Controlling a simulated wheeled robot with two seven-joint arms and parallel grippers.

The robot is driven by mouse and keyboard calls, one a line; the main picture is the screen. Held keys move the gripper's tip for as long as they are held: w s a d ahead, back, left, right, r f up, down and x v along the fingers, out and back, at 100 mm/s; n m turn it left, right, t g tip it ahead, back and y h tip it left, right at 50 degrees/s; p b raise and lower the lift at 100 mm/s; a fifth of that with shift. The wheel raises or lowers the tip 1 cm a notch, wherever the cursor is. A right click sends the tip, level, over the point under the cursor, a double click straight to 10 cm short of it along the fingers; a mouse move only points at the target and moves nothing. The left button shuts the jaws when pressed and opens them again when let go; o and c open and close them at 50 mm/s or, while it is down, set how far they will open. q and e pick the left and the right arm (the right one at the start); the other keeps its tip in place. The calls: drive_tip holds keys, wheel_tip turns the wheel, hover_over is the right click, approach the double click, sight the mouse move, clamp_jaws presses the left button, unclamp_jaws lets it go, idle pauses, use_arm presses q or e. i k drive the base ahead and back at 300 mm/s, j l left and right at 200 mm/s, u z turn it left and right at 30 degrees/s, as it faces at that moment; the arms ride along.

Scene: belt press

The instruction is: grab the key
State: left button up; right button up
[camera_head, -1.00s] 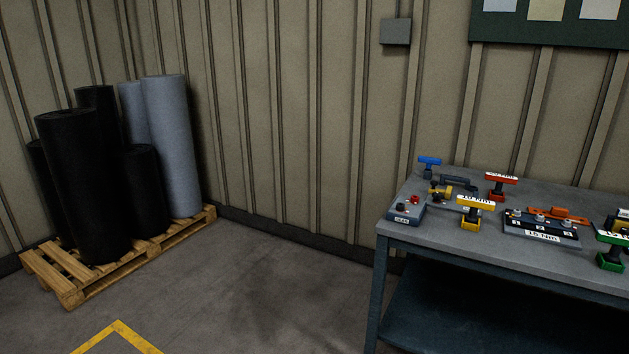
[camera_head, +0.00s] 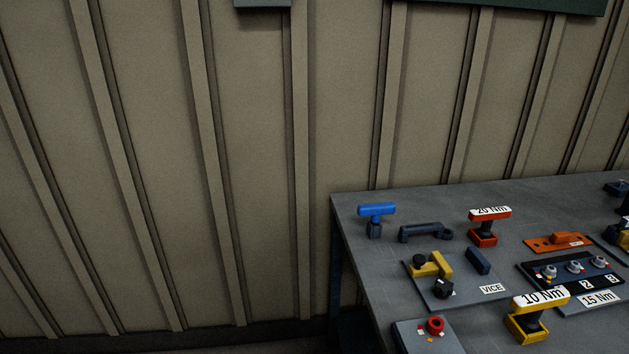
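Several T-handled tools that could be keys stand on the grey workbench (camera_head: 352,208); I cannot tell which one is the key. A blue T-handle (camera_head: 376,210) stands near the far left corner. A red T-handle labelled 20 Nm (camera_head: 489,215) stands in a red base to its right. A yellow T-handle labelled 10 Nm (camera_head: 540,301) stands in a yellow base nearer the front. A dark bar shaped like a spanner (camera_head: 424,231) lies between the blue and red ones. Neither of my grippers is in view.
A plate labelled VICE (camera_head: 442,299) carries yellow and black parts. A grey box with a red button (camera_head: 435,326) sits at the front left. A numbered black block (camera_head: 573,270) and an orange plate (camera_head: 560,242) lie right. A ribbed wall (camera_head: 260,150) stands behind.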

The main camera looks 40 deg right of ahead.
sight(375, 210)
drive_tip(key=i, duration=0.65)
drive_tip(key=i+z, duration=0.15)
drive_tip(key=i, duration=0.5)
drive_tip(key=i+j, duration=0.15)
drive_tip(key=i, duration=0.45)
drive_tip(key=i+j+z, duration=0.15)
drive_tip(key=i, duration=0.5)
drive_tip(key=i+z, duration=0.2)
drive_tip(key=z, duration=2.35)
